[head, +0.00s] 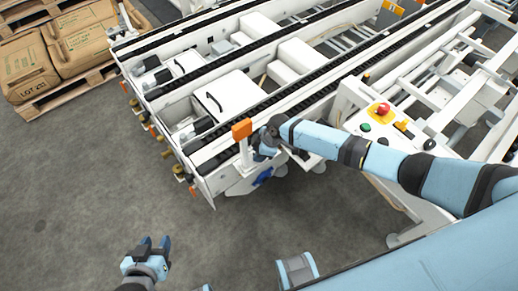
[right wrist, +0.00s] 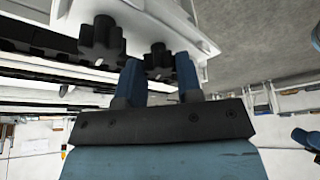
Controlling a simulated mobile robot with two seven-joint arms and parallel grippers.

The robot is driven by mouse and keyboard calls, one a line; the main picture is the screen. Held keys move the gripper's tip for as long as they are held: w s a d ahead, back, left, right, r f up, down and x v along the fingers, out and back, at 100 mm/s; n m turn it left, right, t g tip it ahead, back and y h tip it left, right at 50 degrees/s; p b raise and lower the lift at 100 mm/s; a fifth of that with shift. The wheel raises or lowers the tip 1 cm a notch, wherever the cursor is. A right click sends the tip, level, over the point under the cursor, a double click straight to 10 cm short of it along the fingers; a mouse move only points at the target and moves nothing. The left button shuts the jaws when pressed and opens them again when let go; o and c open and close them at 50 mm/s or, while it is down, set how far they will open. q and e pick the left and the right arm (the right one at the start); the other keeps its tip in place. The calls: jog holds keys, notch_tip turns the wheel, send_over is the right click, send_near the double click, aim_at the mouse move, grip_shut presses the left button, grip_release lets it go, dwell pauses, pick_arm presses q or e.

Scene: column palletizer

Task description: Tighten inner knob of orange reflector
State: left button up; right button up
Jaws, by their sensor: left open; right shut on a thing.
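The orange reflector (head: 242,129) stands upright on a white post at the near end of the conveyor. In the right wrist view two black lobed knobs sit side by side under a white bracket (right wrist: 155,18). My right gripper (right wrist: 158,80) is shut on the right-hand knob (right wrist: 157,56), with one blue finger on each side of it. The other knob (right wrist: 100,38) is free, just left of the fingers. In the head view my right arm reaches to beside the reflector post; its fingertips and the knobs cannot be made out there. My left gripper (head: 152,248) is open and empty, above the floor at lower left.
The white conveyor frame (head: 203,185) with black chain tracks fills the upper middle. A control panel with a red button (head: 384,109) stands under and beside my right arm. Grey floor (head: 80,190) at lower left is clear.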

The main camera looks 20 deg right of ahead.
dwell(0.4)
jog(key=o, duration=0.9)
jog(key=shift+o, duration=0.2)
jog(key=p+v, duration=0.2)
jog(key=v, duration=1.2)
jog(key=shift+a, duration=0.15)
